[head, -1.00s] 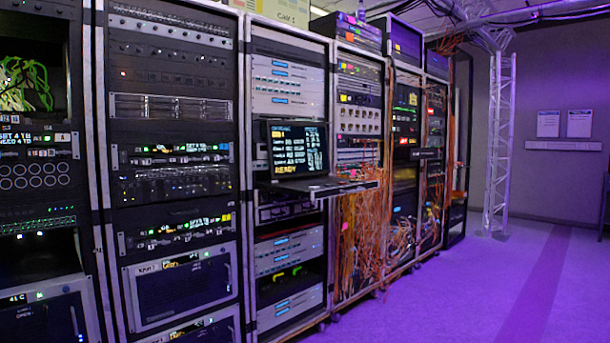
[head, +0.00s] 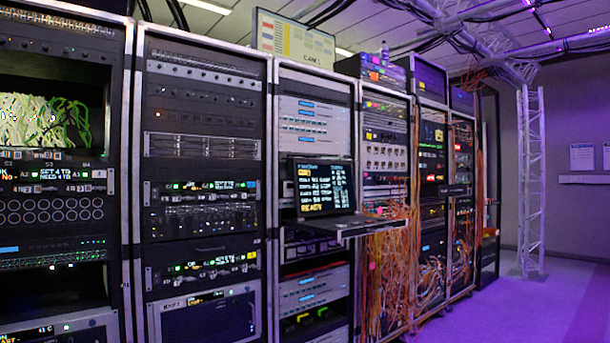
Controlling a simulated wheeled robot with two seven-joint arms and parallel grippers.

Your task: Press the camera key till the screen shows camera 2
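A screen (head: 294,42) stands on top of the racks in the upper middle of the head view. I cannot pick out a camera key on any of the panels at this size. Neither of my grippers is in view.
Tall equipment racks (head: 205,120) line the left and middle. An open laptop (head: 322,186) sits on a pulled-out shelf that juts from one rack. A truss tower (head: 531,180) stands at right. Purple floor (head: 500,318) is clear at lower right.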

